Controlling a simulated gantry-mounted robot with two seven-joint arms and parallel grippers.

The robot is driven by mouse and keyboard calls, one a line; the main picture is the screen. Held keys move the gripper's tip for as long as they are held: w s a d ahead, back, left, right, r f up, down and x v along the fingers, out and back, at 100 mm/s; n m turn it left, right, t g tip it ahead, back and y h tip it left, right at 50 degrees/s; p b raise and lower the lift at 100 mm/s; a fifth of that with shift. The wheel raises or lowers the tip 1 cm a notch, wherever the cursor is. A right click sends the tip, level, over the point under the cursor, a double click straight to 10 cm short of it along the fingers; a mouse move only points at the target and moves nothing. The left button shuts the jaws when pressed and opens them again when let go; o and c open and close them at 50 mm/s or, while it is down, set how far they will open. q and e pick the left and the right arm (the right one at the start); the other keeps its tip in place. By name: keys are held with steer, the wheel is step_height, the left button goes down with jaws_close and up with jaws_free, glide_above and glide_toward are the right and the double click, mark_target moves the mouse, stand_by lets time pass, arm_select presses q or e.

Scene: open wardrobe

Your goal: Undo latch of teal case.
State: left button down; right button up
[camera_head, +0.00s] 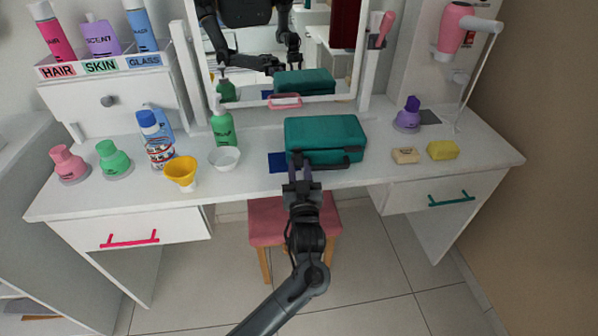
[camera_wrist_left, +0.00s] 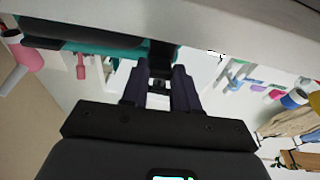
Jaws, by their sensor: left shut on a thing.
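The teal case (camera_head: 325,134) lies closed on the white dressing table below the mirror. A dark handle (camera_head: 336,163) runs along its front. My left gripper (camera_head: 302,172) reaches in from the front at the left part of the case's front. In the left wrist view its two fingers (camera_wrist_left: 160,82) are shut on a small black latch (camera_wrist_left: 162,56) by the teal case (camera_wrist_left: 100,47). The fingers partly hide the latch. My right gripper is not directly in view.
A blue mat (camera_head: 277,163) lies left of the case. A white bowl (camera_head: 224,158), yellow funnel (camera_head: 181,172) and green bottle (camera_head: 222,124) stand further left. Soap bars (camera_head: 442,150) lie to the right. A pink-topped stool (camera_head: 268,226) stands below the table edge.

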arm_select(q)
steer(key=t+b, duration=0.1)
steer(key=f+t+b, duration=0.1)
steer(key=b, duration=0.1)
steer(key=f+t+b, duration=0.1)
steer(key=b, duration=0.1)
steer(key=shift+s+f+y, duration=0.15)
steer(key=shift+s+y, duration=0.1)
steer(key=shift+y, duration=0.05)
steer(key=shift+b, duration=0.3)
steer(key=shift+r+t, duration=0.2)
steer(key=shift+t, duration=0.1)
arm_select(e)
step_height(320, 180, down, 7)
steer(key=shift+r, duration=0.1)
arm_select(q)
steer(key=c, duration=0.8)
jaws_free()
steer(key=shift+c, duration=0.2)
steer(key=shift+s+d, duration=0.1)
steer(key=shift+s, duration=0.05)
arm_select(e)
steer(key=shift+r, duration=0.1)
arm_select(q)
steer(key=shift+s+p, duration=0.2)
steer(key=shift+p, duration=0.1)
steer(key=p+v, duration=0.4)
steer(key=v, duration=0.6)
arm_select(e)
steer(key=shift+r, duration=2.1)
